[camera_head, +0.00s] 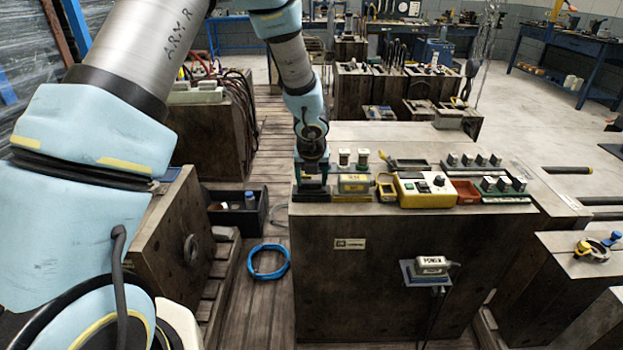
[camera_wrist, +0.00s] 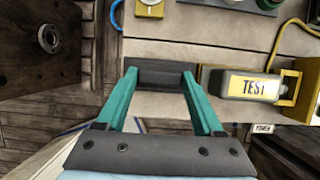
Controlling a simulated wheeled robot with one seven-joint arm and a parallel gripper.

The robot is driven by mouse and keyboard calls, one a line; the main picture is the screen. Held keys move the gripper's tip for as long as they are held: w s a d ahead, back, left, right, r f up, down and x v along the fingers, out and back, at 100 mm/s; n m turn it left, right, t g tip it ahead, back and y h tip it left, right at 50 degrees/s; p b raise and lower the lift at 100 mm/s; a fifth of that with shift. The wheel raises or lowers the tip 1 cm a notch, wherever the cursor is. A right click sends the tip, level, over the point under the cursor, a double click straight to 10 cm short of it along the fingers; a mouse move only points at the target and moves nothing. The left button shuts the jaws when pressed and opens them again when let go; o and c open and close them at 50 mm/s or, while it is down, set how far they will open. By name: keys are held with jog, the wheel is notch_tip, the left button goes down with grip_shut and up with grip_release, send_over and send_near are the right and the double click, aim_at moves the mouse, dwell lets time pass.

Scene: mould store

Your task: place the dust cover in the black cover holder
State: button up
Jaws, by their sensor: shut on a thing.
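My gripper (camera_wrist: 160,75) has teal fingers, closed on the two ends of a dark grey block, which I take to be the dust cover (camera_wrist: 161,76). In the head view my gripper (camera_head: 312,190) is low over the left front corner of the big steel block's top. The fingers and wrist largely hide the held piece there. I cannot tell whether it touches the surface or sits in something. The black cover holder is not clearly identifiable; it may be hidden beneath the held piece.
Right of my gripper stands the grey TEST box (camera_wrist: 252,86) in a yellow holder, close to the fingers. A yellow control box (camera_head: 426,188), an orange tray (camera_head: 466,192) and a dark tray (camera_head: 407,163) lie farther right. The floor with a blue cable coil (camera_head: 268,261) is left of the block.

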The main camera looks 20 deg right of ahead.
jog(key=o, duration=1.4)
notch_tip(320, 180, up, 8)
jog(key=p, duration=0.7)
jog(key=shift+f+p, duration=0.2)
jog(key=shift+p, duration=0.15)
